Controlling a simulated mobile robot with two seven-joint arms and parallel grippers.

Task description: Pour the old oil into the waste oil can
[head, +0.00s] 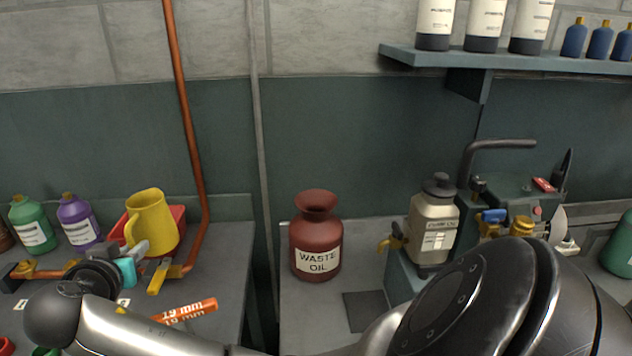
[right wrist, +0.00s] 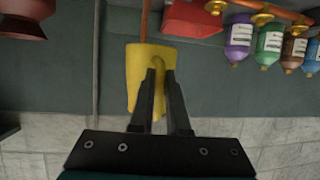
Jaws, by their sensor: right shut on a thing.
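The yellow jug (head: 152,222) is at the left in the head view, in front of the red tray, upright or slightly tilted. My right gripper (head: 142,248) reaches it from the front and is shut on its handle side. In the right wrist view, upside down, the fingers (right wrist: 160,72) close on the handle of the jug (right wrist: 134,82). Whether the jug touches the bench, and any oil inside it, I cannot tell. The dark red waste oil can (head: 316,245) stands upright with its flared mouth open on the middle bench, right of the jug. My left gripper is out of view.
Green (head: 32,225) and purple (head: 78,222) bottles stand left of the jug. A copper pipe (head: 185,120) runs down the wall just behind it. A gap separates the left bench (head: 228,270) from the middle bench. A cream bottle (head: 434,228) and pump (head: 515,195) stand right of the can.

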